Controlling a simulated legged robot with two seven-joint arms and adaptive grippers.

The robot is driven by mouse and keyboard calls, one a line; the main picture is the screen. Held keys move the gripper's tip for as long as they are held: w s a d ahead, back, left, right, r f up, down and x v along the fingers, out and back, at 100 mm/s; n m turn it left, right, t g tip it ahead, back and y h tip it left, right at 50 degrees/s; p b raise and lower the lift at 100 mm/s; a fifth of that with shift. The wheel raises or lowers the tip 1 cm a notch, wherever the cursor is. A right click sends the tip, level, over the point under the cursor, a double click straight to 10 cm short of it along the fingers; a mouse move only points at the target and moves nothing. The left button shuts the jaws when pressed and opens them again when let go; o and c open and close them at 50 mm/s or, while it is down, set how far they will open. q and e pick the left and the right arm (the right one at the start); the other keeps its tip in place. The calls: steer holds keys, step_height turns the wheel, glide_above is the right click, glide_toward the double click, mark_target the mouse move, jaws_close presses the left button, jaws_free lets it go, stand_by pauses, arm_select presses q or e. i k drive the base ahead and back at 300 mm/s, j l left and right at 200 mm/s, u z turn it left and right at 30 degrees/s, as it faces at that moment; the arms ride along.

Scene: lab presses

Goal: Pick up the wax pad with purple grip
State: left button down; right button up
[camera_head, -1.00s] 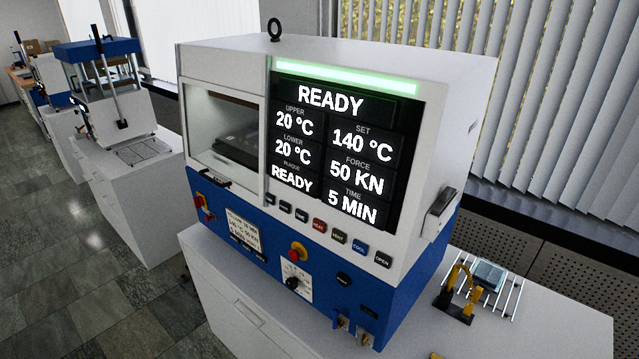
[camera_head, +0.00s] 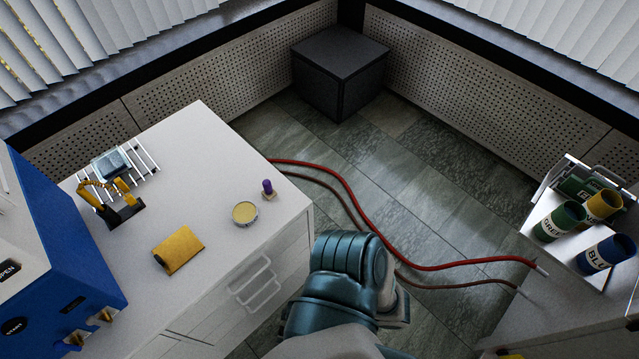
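The wax pad with the purple grip (camera_head: 268,188) stands upright on the white bench top (camera_head: 205,140), near its right edge. Its purple knob is on top and a small pale base shows below. A round tin with yellowish contents (camera_head: 244,213) sits just left of it. My arm with teal shells rises at the bottom middle, in front of the bench and apart from the pad. Neither gripper's fingers can be made out.
A yellow pouch (camera_head: 179,250), a yellow-and-black tool (camera_head: 112,200) and a wire rack (camera_head: 130,167) lie on the bench. The blue press (camera_head: 60,260) stands left. Red hoses (camera_head: 345,190) cross the floor. Labelled cups (camera_head: 558,222) stand right. A dark box (camera_head: 340,75) sits in the corner.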

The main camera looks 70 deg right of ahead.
mark_target(269, 193)
steer(key=z, duration=1.9)
